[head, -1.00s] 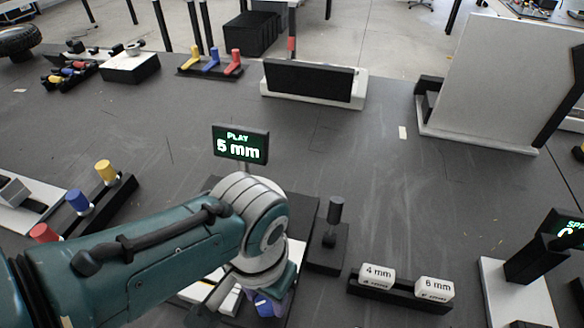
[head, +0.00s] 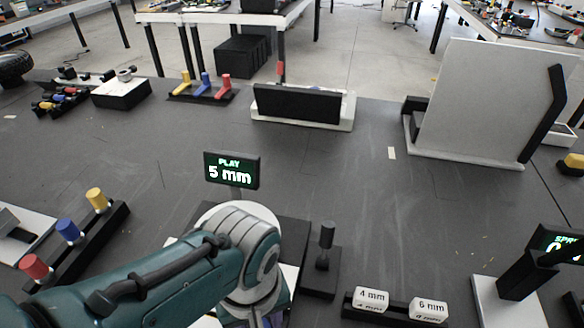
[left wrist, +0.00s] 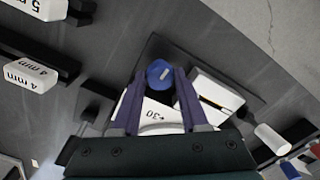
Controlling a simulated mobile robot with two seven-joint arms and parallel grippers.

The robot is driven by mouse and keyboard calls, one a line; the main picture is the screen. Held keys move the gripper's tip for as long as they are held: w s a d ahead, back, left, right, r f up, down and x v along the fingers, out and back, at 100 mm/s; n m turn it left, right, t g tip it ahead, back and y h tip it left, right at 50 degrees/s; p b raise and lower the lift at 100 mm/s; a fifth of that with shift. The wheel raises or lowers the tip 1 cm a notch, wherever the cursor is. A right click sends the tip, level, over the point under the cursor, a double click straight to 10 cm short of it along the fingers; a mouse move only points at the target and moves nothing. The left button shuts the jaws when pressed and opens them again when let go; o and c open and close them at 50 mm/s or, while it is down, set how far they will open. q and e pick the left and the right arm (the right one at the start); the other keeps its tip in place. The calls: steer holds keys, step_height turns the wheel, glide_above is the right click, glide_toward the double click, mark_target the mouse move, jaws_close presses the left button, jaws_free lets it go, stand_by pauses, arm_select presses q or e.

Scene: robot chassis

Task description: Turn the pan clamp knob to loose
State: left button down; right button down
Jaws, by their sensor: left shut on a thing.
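In the left wrist view a round blue knob (left wrist: 159,72) with a pale line mark sits between the fingertips of my left gripper (left wrist: 160,84). The gripper's purple fingers are shut on the knob from both sides. Below the knob a white plate (left wrist: 160,115) carries a "30" marking. In the head view my left arm comes in from the left and covers the knob and most of the gripper. A display (head: 231,170) behind the arm reads "PLAY 5 mm". My right gripper is in neither view.
Right of my arm stand a black post on a block (head: 326,245) and a rack with "4 mm" (head: 371,299) and "6 mm" (head: 428,310) blocks. Red, blue and yellow cylinders (head: 68,231) stand at the left. The middle right of the table is open.

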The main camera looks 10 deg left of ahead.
arm_select(q)
steer(key=shift+n, duration=0.5)
steer(key=shift+c, duration=2.1)
jaws_free()
step_height(320, 180, up, 10)
steer(key=p, duration=0.7)
